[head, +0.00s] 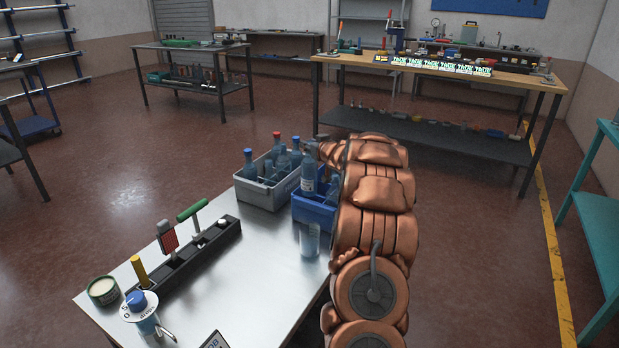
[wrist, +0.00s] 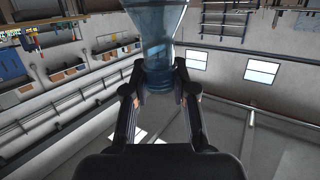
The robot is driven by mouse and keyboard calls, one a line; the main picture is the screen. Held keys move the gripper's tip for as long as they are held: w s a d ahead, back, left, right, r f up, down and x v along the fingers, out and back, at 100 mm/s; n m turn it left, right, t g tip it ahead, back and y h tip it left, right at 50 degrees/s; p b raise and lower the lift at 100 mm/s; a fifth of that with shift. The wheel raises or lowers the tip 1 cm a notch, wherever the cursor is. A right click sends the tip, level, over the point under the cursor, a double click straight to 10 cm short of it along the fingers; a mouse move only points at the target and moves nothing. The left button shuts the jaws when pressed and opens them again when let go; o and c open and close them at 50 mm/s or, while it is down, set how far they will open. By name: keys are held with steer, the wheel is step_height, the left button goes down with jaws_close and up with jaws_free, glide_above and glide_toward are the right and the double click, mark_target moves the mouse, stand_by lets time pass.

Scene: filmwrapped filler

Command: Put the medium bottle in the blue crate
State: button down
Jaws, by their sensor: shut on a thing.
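My gripper (head: 313,146) reaches in from the right over the blue crate (head: 313,214) at the table's far right edge. In the wrist view my gripper (wrist: 158,78) is shut on the neck of a translucent blue bottle (wrist: 158,28). In the head view this bottle (head: 308,178) hangs upright at the blue crate's opening. Whether its base is below the rim or touches anything I cannot tell. Bluish bottle shapes show beside it in the crate, partly hidden by my arm.
A grey crate (head: 260,196) with several blue- and red-capped bottles stands directly left of the blue one. A clear bottle (head: 309,240) stands in front of the blue crate. A black tool rack (head: 190,262), green tin (head: 103,291) and blue-topped dispenser (head: 139,306) are nearer left.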

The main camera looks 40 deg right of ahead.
mark_target(313, 171)
steer(key=shift+f+b, duration=0.75)
steer(key=shift+f, duration=4)
steer(key=c, duration=0.9)
jaws_free()
steer(key=shift+c, duration=0.2)
steer(key=shift+s, duration=0.1)
steer(key=v, duration=1.2)
steer(key=shift+b, duration=0.3)
steer(key=shift+a, duration=0.15)
